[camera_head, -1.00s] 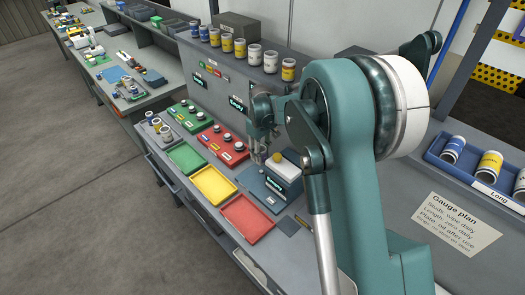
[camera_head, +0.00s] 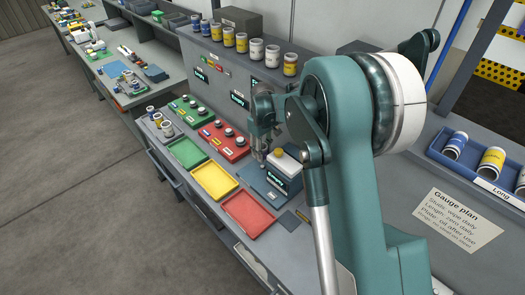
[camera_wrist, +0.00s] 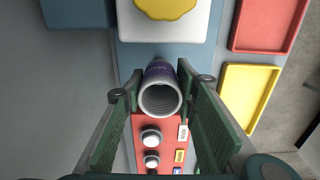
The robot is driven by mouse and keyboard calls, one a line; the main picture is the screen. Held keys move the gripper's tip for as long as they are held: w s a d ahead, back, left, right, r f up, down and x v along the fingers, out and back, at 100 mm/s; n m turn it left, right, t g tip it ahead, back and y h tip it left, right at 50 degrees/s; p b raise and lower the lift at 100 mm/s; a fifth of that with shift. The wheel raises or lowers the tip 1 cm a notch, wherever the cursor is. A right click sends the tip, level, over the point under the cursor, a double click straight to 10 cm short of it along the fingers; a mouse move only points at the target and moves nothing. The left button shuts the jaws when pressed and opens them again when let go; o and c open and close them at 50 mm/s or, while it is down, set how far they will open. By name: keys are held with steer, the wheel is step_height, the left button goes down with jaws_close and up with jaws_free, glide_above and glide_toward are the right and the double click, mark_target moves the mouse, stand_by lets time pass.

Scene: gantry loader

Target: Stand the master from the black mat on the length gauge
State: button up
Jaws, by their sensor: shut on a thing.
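My gripper (camera_wrist: 160,93) is shut on the master (camera_wrist: 161,90), a hollow grey cylinder with a purple label, seen end-on between the green finger pads in the wrist view. In the head view, my gripper (camera_head: 262,154) hangs just left of the length gauge (camera_head: 286,168), a pale block with a yellow knob and a display on a blue plate. The held master is too small to make out clearly there. In the wrist view, the gauge (camera_wrist: 190,27) is just beyond the master, above the blue plate; contact cannot be told. The black mat (camera_head: 289,219) looks bare.
Green (camera_head: 187,152), yellow (camera_head: 215,181) and red (camera_head: 248,214) trays line the bench front. A red block (camera_head: 224,141) with several knobs stands behind the yellow tray. Several jars line the back shelf. A blue bin (camera_head: 464,172) with jars is at right.

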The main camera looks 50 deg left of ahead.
glide_above(262, 166)
steer(key=shift+d+f+b, duration=0.15)
steer(key=shift+f+b, duration=0.2)
steer(key=shift+f, duration=1.8)
steer(key=shift+f+b, duration=0.6)
steer(key=shift+f, duration=0.1)
steer(key=shift+f, duration=0.25)
steer(key=o, duration=1.1)
steer(key=shift+o, duration=0.2)
steer(key=shift+r, duration=0.15)
step_height(262, 166, up, 12)
steer(key=shift+d, duration=0.15)
